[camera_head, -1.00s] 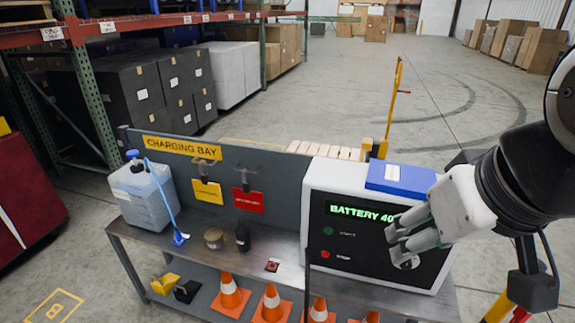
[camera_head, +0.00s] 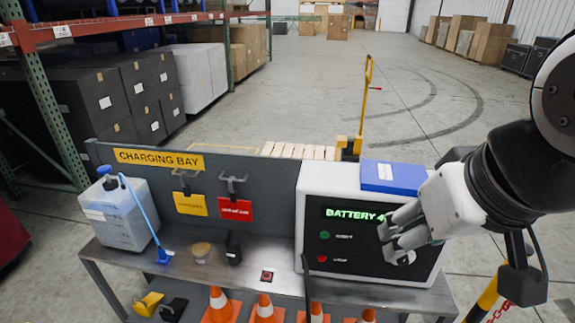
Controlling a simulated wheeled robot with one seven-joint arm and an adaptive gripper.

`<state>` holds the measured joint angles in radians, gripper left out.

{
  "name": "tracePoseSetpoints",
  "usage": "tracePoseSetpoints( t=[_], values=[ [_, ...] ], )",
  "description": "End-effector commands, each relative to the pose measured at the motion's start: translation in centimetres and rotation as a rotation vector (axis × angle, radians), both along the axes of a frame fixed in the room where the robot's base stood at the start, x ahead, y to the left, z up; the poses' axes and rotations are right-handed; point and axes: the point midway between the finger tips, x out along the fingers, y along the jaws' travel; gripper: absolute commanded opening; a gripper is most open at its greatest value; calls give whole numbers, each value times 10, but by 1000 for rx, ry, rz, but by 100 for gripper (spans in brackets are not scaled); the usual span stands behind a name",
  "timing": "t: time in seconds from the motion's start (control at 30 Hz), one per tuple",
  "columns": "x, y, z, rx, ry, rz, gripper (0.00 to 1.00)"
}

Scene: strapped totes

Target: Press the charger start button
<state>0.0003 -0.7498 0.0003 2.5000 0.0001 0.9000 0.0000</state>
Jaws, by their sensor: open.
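The charger (camera_head: 311,190) is a white box with a black front panel, standing at the right end of a grey metal bench. Its green display (camera_head: 350,213) reads "BATTERY 4", with the rest hidden behind my fingers. Below the display are a green button (camera_head: 324,235) and a red button (camera_head: 322,259), each with a small label too blurred to read. My gripper (camera_head: 391,236) is open and empty in front of the panel's right part, to the right of both buttons. I cannot tell whether its fingers touch the panel. A round knob (camera_head: 405,258) shows partly below the fingers.
A blue box (camera_head: 392,177) lies on the charger. On the bench (camera_head: 225,275) stand a jug (camera_head: 118,213), a jar (camera_head: 201,251), a dark bottle (camera_head: 233,248) and a small red switch (camera_head: 267,276). Orange cones (camera_head: 265,310) stand below. A yellow pallet jack (camera_head: 366,100) stands behind.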

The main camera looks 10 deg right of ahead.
Motion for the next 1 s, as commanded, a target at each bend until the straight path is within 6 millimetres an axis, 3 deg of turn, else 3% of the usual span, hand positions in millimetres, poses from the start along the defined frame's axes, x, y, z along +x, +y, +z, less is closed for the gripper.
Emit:
tracePoseSetpoints(
  t=[0.1, 0.13, 0.3, 0.33, 1.0],
  values=[
    [0, 0, 0, 0, 0, 0, 47],
    [0, 0, 0, 0, 0, 0, 42],
    [0, 0, 0, 0, 0, 0, 4],
    [0, 0, 0, 0, 0, 0, 0],
    [0, 0, 0, 0, 0, 0, 0]
  ],
)
